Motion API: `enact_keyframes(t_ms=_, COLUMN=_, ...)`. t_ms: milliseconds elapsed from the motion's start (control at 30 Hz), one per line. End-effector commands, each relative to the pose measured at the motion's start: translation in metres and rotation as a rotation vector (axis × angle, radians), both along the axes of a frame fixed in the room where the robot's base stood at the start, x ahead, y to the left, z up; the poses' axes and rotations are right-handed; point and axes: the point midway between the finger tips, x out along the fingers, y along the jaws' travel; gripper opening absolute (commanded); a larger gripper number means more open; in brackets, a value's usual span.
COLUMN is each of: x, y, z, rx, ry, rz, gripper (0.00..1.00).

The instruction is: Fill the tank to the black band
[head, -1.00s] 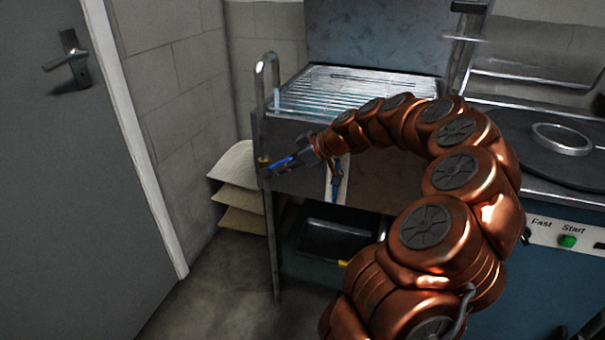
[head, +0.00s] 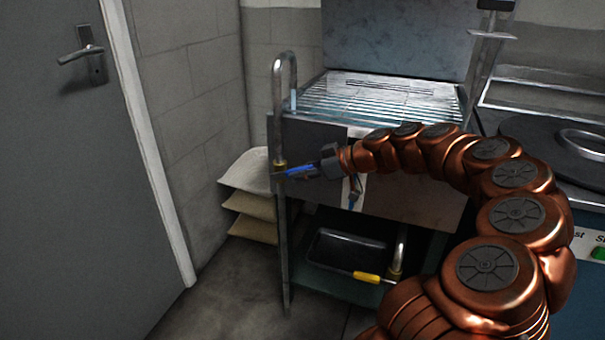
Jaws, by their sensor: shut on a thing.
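The tank (head: 300,133) is a grey metal box under a wire rack. A bent metal pipe (head: 278,100) rises at its left front corner and hooks over the rim. A brass valve (head: 279,168) with a blue lever (head: 299,171) sits on this pipe. My gripper (head: 296,173) is shut on the blue lever, which points right from the valve. A pale strip (head: 353,188) with a small blue and red part is on the tank's front, partly covered by my arm. I cannot make out the black band or a water level.
A yellow-handled valve (head: 368,277) is on a lower pipe beside a black tray (head: 345,248) on the shelf. Stacked pale sacks (head: 250,205) stand left of the pipe. A grey door (head: 70,180) is at the left. A counter with a green button (head: 599,253) is at the right.

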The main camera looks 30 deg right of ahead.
Motion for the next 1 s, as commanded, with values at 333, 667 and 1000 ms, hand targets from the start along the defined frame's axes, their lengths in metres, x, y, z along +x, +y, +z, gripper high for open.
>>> enact_keyframes(t_ms=333, x=0.000, y=-0.001, z=0.000, rx=0.000, ry=0.000, rz=-0.002, gripper=0.46)
enact_keyframes(t_ms=667, x=-0.004, y=-0.004, z=0.003, rx=0.000, ry=-0.001, rz=-0.003, gripper=0.46)
enact_keyframes(t_ms=1000, x=-0.042, y=-0.037, z=0.029, rx=0.000, ry=-0.003, rz=-0.006, gripper=0.46)
